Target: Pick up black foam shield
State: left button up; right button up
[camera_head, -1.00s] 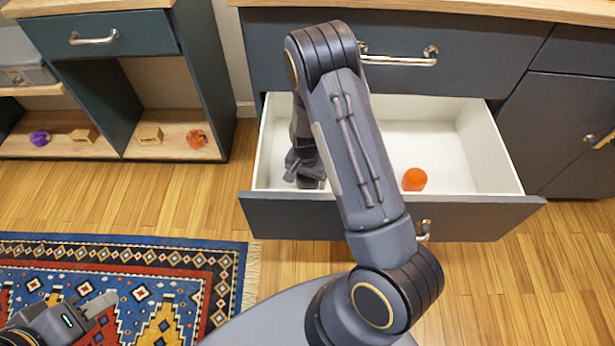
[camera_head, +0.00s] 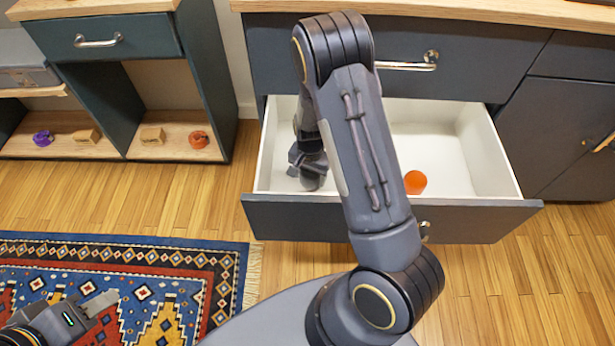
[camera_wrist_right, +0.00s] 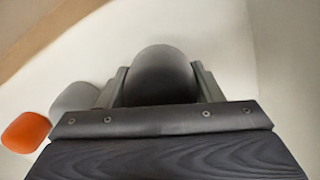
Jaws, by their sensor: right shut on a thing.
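The black foam shield (camera_wrist_right: 165,75) is a dark, rounded piece in the right wrist view, with a finger on each side of it. My right gripper (camera_head: 306,165) is inside the open white drawer (camera_head: 455,175) at its left part. It is shut on the shield, which my arm and gripper hide in the head view. I cannot tell whether the shield is clear of the drawer floor. My left gripper (camera_head: 100,303) is low at the left over the rug, away from the drawer; I cannot tell its opening.
An orange foam piece (camera_head: 415,182) lies in the drawer right of my arm. A grey rounded piece (camera_wrist_right: 75,98) is beside the orange one (camera_wrist_right: 25,132) in the right wrist view. The drawer walls surround my right gripper. A shelf (camera_head: 70,150) with small items stands at left.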

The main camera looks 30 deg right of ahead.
jog(key=s+d+r+p, duration=0.3)
jog(key=s+d+r, duration=0.4)
jog(key=s, duration=0.4)
jog(key=shift+d+r, duration=0.15)
jog(key=shift+r, duration=0.75)
